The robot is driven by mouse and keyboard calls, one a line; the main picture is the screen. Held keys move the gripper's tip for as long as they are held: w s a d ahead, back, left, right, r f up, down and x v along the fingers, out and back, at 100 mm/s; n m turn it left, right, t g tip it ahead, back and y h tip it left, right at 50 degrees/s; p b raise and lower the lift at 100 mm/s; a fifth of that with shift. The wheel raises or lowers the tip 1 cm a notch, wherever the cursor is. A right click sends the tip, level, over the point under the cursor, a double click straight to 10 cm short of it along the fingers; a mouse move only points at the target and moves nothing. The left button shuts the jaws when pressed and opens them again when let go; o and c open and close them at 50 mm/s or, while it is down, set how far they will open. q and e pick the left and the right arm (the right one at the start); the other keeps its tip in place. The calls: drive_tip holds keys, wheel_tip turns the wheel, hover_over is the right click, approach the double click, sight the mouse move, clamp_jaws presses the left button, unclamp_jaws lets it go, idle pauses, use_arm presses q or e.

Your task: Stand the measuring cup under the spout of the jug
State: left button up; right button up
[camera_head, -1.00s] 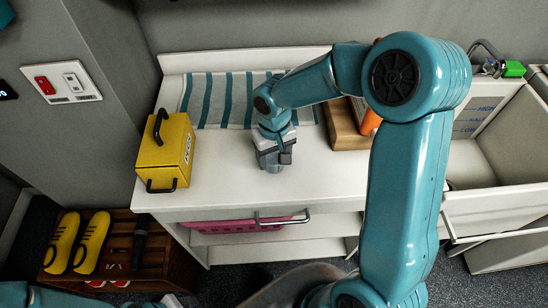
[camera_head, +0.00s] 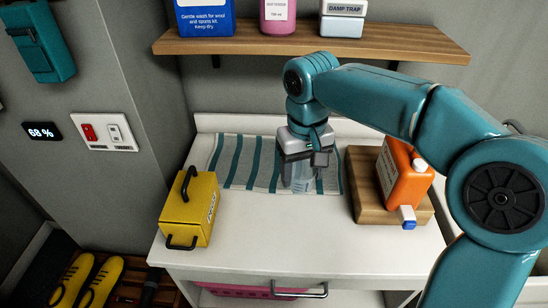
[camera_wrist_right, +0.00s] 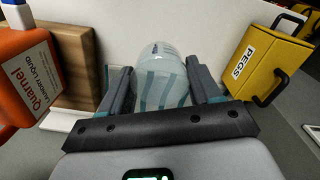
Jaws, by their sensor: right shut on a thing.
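The orange jug (camera_head: 398,172) with a white cap rests on a wooden block (camera_head: 362,190) to the right of the cup. Its white spout with a blue tip (camera_head: 408,222) juts over the block's front edge. The space under the spout is empty. My left gripper is out of view.
A yellow peg box (camera_head: 188,212) stands at the left of the white counter (camera_head: 300,240). The striped towel (camera_head: 235,160) lies at the back. A wooden shelf (camera_head: 260,45) with bottles hangs above. The counter between cup and spout is clear.

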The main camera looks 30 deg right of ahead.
drive_tip(key=shift+r, duration=0.25)
drive_tip(key=a+f, duration=0.2)
drive_tip(key=f, duration=0.3)
drive_tip(key=a+f+n, duration=0.1)
drive_tip(key=a+f, duration=0.1)
drive_tip(key=f, duration=0.3)
drive_tip(key=w+a+f+n, duration=0.1)
drive_tip(key=a+f, duration=0.1)
drive_tip(key=f, duration=0.3)
drive_tip(key=shift+w, duration=0.1)
drive_tip(key=shift+w+a+f, duration=0.7)
drive_tip(key=shift+w+f, duration=0.2)
drive_tip(key=shift+f, duration=0.1)
drive_tip(key=shift+w+r, duration=0.1)
drive_tip(key=shift+d, duration=0.1)
